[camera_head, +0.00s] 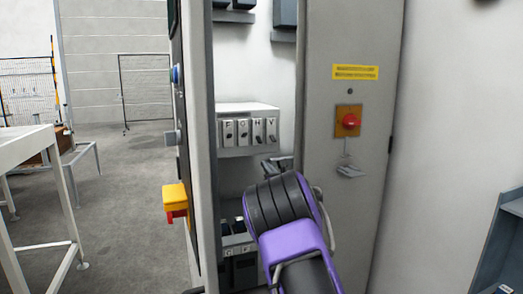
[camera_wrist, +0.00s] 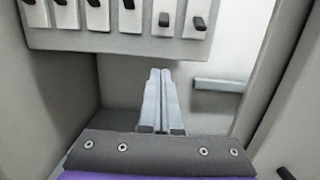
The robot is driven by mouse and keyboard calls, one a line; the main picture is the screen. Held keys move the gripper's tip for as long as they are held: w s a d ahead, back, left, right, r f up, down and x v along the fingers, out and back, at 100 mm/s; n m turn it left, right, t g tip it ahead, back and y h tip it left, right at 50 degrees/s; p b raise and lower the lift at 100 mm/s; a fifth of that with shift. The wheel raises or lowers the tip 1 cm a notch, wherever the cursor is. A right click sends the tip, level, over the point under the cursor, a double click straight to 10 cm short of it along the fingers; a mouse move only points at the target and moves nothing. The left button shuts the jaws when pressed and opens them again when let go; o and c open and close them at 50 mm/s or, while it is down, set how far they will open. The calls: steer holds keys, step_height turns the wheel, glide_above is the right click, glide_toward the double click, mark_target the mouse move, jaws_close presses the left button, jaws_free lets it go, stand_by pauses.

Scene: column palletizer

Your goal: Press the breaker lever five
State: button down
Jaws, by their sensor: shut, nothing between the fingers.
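A row of breakers (camera_wrist: 128,18) with black levers hangs from a light panel across the top of the wrist view. The two rightmost levers, one (camera_wrist: 165,19) and the one at the far right (camera_wrist: 199,23), show whole; those further left are partly cut by the top edge. No numbers are readable, so I cannot tell which is lever five. The row also shows in the head view (camera_head: 257,131) inside the open cabinet. My gripper (camera_wrist: 160,72) is shut and empty, below the row and apart from it. In the head view my arm partly hides it.
The cabinet's side wall (camera_head: 345,215) stands right, with a red button (camera_head: 350,121) and a yellow label. The cabinet door (camera_head: 188,90) stands open at left, carrying a yellow and red switch (camera_head: 175,202). Lower devices (camera_head: 238,250) sit below the row. A grey ledge (camera_wrist: 218,85) is right of my fingers.

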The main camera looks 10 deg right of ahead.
mark_target(259, 140)
steer(key=p+x, duration=0.1)
steer(key=x, duration=0.6)
steer(key=shift+w, duration=0.25)
steer(key=s+r, duration=0.2)
steer(key=r, duration=0.1)
steer(key=shift+d+r, duration=0.1)
steer(key=shift+r, duration=0.15)
steer(key=shift+s+d+r+g+p, duration=0.15)
steer(key=shift+r+g+p, duration=0.25)
steer(key=shift+p, duration=0.55)
steer(key=shift+s+a+r+g+p, duration=0.1)
steer(key=shift+s+r+g+p, duration=0.1)
steer(key=shift+g+p, duration=0.55)
steer(key=shift+p, duration=0.3)
steer(key=shift+s+d+r+g+h+b, duration=0.1)
steer(key=shift+s+r+g+h+b, duration=0.1)
steer(key=shift+r, duration=0.45)
steer(key=shift+s+r+g+h+b, duration=0.1)
steer(key=shift+s+r+g+b, duration=0.05)
steer(key=shift+r, duration=0.45)
steer(key=shift+f, duration=0.15)
